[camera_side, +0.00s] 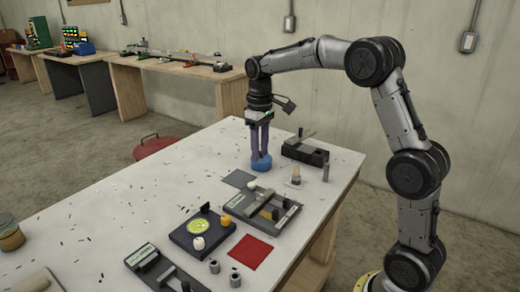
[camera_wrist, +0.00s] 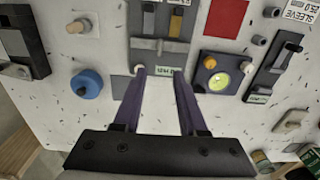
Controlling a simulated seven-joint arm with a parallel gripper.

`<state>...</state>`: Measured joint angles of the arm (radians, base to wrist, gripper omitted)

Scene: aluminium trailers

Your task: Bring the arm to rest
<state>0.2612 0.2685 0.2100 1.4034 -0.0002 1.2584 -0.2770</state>
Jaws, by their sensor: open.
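My gripper (camera_side: 259,150) hangs pointing down over the far part of the white table (camera_side: 120,209). Its two purple fingers are apart with nothing between them, as the wrist view shows (camera_wrist: 160,75). In the side view the fingertips overlap a round blue piece (camera_side: 261,163). In the wrist view this blue piece (camera_wrist: 87,83) lies to the left of the fingers, apart from them. My arm arches up from its base at the right.
A grey fixture (camera_side: 290,211), a dark block with a round yellow-green face (camera_side: 184,238), a red square (camera_side: 251,252) and a black fixture (camera_side: 304,152) stand on the table near the gripper. Small dark bits are scattered about. The table's left part is mostly clear.

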